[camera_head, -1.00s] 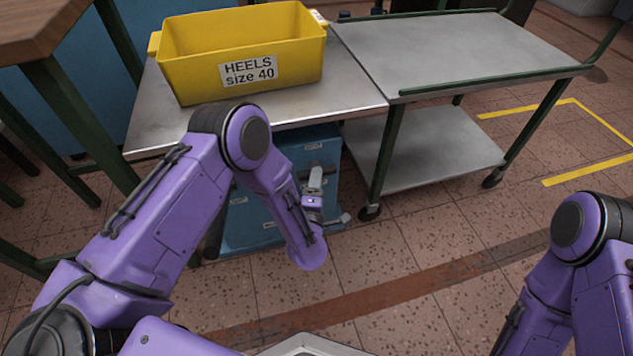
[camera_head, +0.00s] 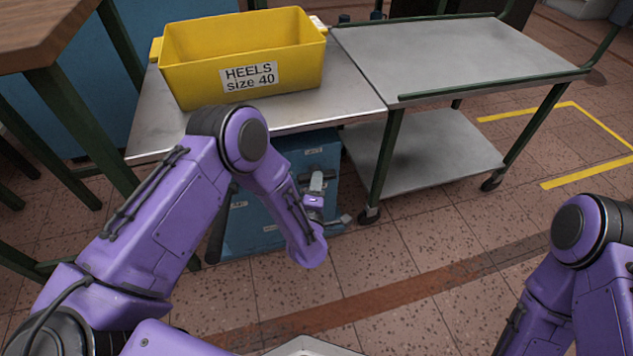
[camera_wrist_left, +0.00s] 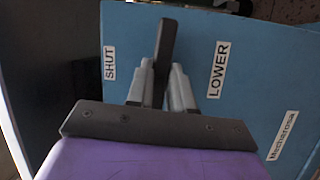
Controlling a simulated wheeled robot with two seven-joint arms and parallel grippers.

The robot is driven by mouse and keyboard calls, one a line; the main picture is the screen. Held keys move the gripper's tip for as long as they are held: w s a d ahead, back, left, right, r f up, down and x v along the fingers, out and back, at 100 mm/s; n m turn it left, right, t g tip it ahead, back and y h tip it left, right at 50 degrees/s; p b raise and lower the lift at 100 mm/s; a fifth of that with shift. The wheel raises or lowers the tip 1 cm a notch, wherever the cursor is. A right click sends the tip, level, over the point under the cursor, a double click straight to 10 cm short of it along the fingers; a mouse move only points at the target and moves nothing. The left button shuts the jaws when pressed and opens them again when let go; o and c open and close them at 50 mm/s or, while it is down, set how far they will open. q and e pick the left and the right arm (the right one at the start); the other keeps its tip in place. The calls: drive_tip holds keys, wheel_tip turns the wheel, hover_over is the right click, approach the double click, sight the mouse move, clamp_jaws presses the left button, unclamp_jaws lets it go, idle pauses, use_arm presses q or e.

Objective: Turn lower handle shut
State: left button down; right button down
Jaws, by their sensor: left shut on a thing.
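The lower handle (camera_wrist_left: 166,48) is a dark, flat bar on the blue cabinet face (camera_wrist_left: 192,45). In the left wrist view it stands nearly upright, leaning a little right, between the SHUT label (camera_wrist_left: 109,63) and the LOWER label (camera_wrist_left: 218,68). My left gripper (camera_wrist_left: 160,85) is shut on the handle, with one grey finger on each side. In the head view my left gripper (camera_head: 316,186) is at the front of the blue cabinet (camera_head: 262,232). There my forearm hides part of the cabinet, and the handle is hard to make out. My right gripper is out of frame.
The cabinet stands under a metal table (camera_head: 345,92) that carries a yellow bin (camera_head: 205,80) labelled HEELS size 40. A wheeled cart (camera_head: 450,60) with a lower shelf stands to the right. The tiled floor in front is clear.

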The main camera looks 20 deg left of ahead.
use_arm(q)
drive_tip(key=shift+w+d+r+m+g+y+p, duration=0.15)
drive_tip(key=shift+m+g+y+p, duration=0.7)
drive_tip(key=shift+m+p, duration=0.95)
drive_tip(key=shift+d+r+m+g+y+p, duration=0.1)
drive_tip(key=shift+m+g+y+p, duration=0.3)
drive_tip(key=shift+m+g+p, duration=1.35)
drive_tip(key=shift+w+d+r+m+g+y+p, duration=0.15)
drive_tip(key=shift+m+g+y+p, duration=0.4)
drive_tip(key=shift+m, duration=2.2)
drive_tip(key=shift+s, duration=0.1)
drive_tip(key=c, duration=1)
unclamp_jaws()
drive_tip(key=p+v, duration=0.2)
drive_tip(key=v, duration=0.8)
drive_tip(key=shift+s+d+p, duration=0.2)
drive_tip(key=shift+d+p, duration=0.05)
drive_tip(key=shift+p, duration=0.05)
